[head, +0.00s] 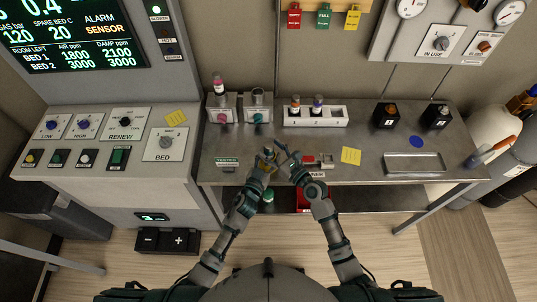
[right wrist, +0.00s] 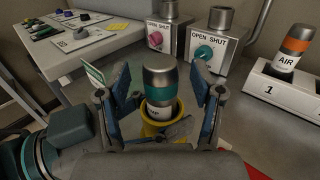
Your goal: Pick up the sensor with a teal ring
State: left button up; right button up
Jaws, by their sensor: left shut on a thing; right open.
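The sensor with a teal ring (right wrist: 159,86) has a grey cap and a white label. It stands upright in a yellow cup (right wrist: 154,130), its lower end hidden inside. My left gripper (head: 266,162) appears shut on the yellow cup, over the front part of the bench; one of its fingers crosses the cup in the right wrist view. My right gripper (right wrist: 161,88) is open, with one finger on each side of the sensor and gaps visible. In the head view my right gripper (head: 287,160) is close beside the left one, and the sensor is small there.
Behind stand two boxes with a pink knob (head: 222,117) and a teal knob (head: 258,117). A white rack (head: 315,122) holds sensors with orange and purple rings. A tray (head: 412,170) lies to the right. A TESTED sign (head: 228,161) stands left of my grippers.

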jog(key=shift+w+a, duration=0.5)
jog(key=shift+w, duration=0.05)
grip_shut()
notch_tip(320, 180, up, 10)
jog(key=shift+r, duration=0.1)
pick_arm(q)
jog(key=o, duration=1.2)
jog(key=shift+s+a, duration=0.1)
